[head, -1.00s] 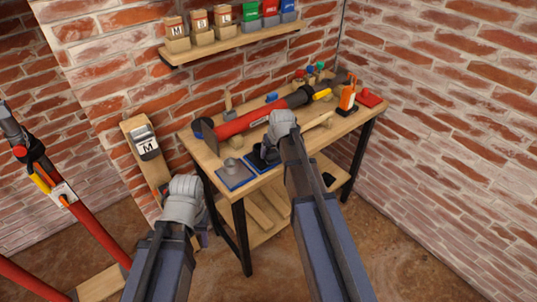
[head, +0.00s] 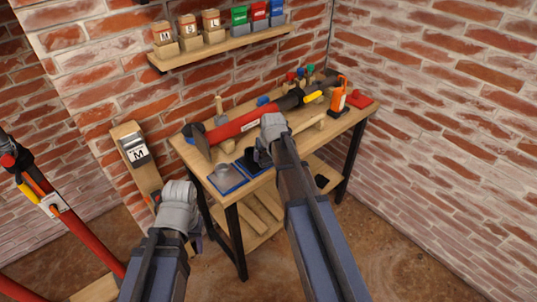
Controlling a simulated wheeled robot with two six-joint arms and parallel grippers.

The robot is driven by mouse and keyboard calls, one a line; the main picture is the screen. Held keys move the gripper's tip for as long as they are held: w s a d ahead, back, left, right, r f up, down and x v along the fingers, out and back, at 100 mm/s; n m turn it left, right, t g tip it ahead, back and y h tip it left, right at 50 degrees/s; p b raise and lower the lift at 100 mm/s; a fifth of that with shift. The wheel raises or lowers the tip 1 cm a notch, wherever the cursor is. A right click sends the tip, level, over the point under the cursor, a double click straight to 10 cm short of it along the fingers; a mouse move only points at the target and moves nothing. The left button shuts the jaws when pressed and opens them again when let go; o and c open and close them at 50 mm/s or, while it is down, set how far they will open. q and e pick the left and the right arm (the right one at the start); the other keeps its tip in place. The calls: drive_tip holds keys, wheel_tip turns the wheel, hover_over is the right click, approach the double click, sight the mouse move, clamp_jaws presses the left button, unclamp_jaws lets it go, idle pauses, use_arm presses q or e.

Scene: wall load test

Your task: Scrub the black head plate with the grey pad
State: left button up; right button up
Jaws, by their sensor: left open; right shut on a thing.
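The red tool (head: 236,126) lies along the workbench, with a dark, upright head plate (head: 197,139) at its left end.
A shelf (head: 220,45) with several bins hangs on the brick wall. An orange bottle (head: 338,97) and a red block (head: 360,99) stand at the bench's right. A red pole tool (head: 75,235) stands at far left.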

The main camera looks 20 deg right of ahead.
drive_tip(key=shift+a, duration=1.15)
clamp_jaws()
drive_tip(key=shift+a, duration=0.3)
drive_tip(key=shift+s+a+f, duration=0.1)
drive_tip(key=shift+s+a, duration=0.2)
drive_tip(key=shift+a, duration=0.35)
drive_tip(key=shift+s+a+r, duration=0.1)
drive_tip(key=shift+s+a, duration=0.25)
drive_tip(key=shift+a, duration=0.25)
drive_tip(key=shift+s+a+f, duration=0.1)
drive_tip(key=shift+s+a, duration=0.2)
drive_tip(key=shift+a, duration=0.35)
wheel_tip(320, 180, up, 6)
drive_tip(key=p, duration=0.6)
drive_tip(key=shift+d, duration=0.1)
wheel_tip(320, 180, up, 3)
drive_tip(key=p, duration=0.3)
